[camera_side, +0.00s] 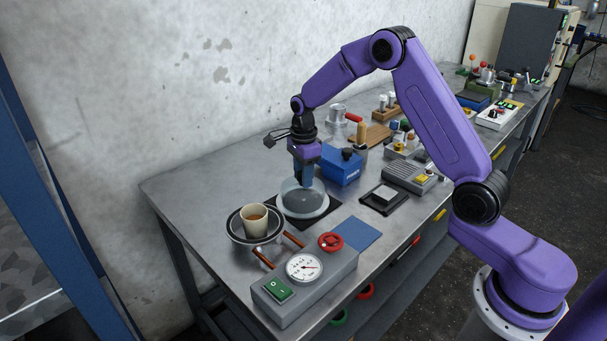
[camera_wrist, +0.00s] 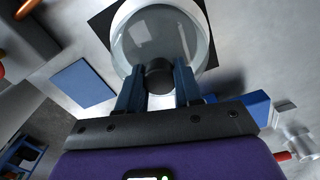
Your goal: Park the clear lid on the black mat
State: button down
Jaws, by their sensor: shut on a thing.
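The clear lid (camera_side: 291,202) is a see-through dome with a pale rim and a dark knob. It is level over the black mat (camera_side: 333,206), whose corners show around it; I cannot tell whether the rim touches the mat. My gripper (camera_side: 304,182) points straight down above the lid. In the wrist view the blue fingers of my gripper (camera_wrist: 159,82) are shut on the dark knob of the lid (camera_wrist: 146,38), one on each side. The black mat (camera_wrist: 102,26) shows beyond the lid there. The knob is hidden by the fingers in the side view.
A dark round pan (camera_side: 233,228) holding a tan cup (camera_side: 254,221) stands close to the left. A grey gauge box (camera_side: 318,284) is in front. A blue box (camera_side: 342,167) stands close behind right. A flat blue pad (camera_side: 357,233) lies to the right.

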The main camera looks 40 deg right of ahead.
jog(key=c, duration=0.8)
grip_release()
jog(key=shift+f, duration=0.15)
jog(key=shift+o, duration=0.2)
notch_tip(320, 180, up, 12)
jog(key=s+a+r+n, duration=0.2)
jog(key=s+a+n, duration=0.5)
jog(key=n, duration=0.1)
jog(key=s+a+n, duration=0.4)
jog(key=s+n, duration=0.4)
jog(key=s, duration=0.2)
jog(key=s+d+f+n, duration=0.1)
jog(key=s+d+n, duration=0.1)
jog(key=s+n, duration=0.6)
jog(key=s+d+f+n, duration=0.1)
jog(key=s+d+n, duration=0.1)
jog(key=s+n, duration=0.7)
jog(key=s, duration=0.5)
jog(key=shift+f+n, duration=0.3)
jog(key=shift+f, duration=0.1)
